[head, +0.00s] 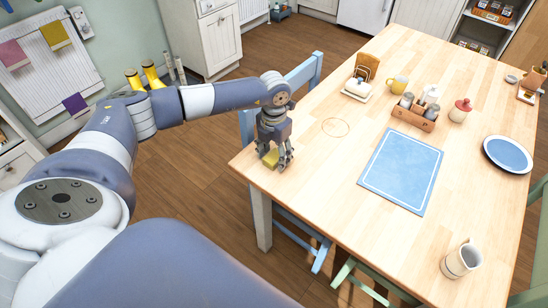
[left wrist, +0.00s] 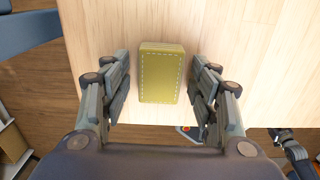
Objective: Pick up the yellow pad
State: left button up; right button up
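The yellow pad (left wrist: 161,75) is a small block with a stitched outline, lying near the edge of the wooden table (left wrist: 265,50). In the left wrist view it sits between the two fingers of my left gripper (left wrist: 160,88), with a gap on each side. The gripper is open and points down at the pad. In the head view my left gripper (head: 278,155) is over the table's near left corner, partly hiding the pad (head: 270,158).
A blue placemat (head: 402,168) lies right of the gripper. Farther back are a wooden caddy (head: 415,118), a yellow mug (head: 398,84) and a napkin holder (head: 362,80). A white mug (head: 461,260) and a blue plate (head: 508,154) are to the right. A blue chair (head: 302,74) stands close behind the gripper.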

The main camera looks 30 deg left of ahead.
aim_at(278, 157)
pick_arm(q)
jog(key=c, duration=0.6)
jog(key=shift+r, duration=0.45)
jog(key=shift+w+d+r+b, duration=0.1)
jog(key=shift+d+r+b, duration=0.25)
jog(key=shift+r, duration=0.3)
jog(key=shift+w+d+r+b, duration=0.1)
jog(key=shift+d+r+b, duration=0.1)
jog(key=shift+r+b, duration=0.3)
jog(key=w+d+b, duration=0.1)
jog(key=w+d, duration=0.1)
jog(key=d, duration=0.2)
jog(key=w+d+r, duration=0.1)
jog(key=w+d, duration=0.1)
jog(key=d, duration=0.2)
jog(key=w+d+b, duration=0.1)
jog(key=w+d, duration=0.1)
jog(key=d, duration=0.2)
jog(key=shift+d+r+b, duration=0.1)
jog(key=shift+r+b, duration=0.15)
jog(key=shift+b, duration=0.05)
jog(key=shift+w+d+r, duration=0.15)
jog(key=shift+w+d, duration=0.1)
jog(key=shift+d, duration=0.35)
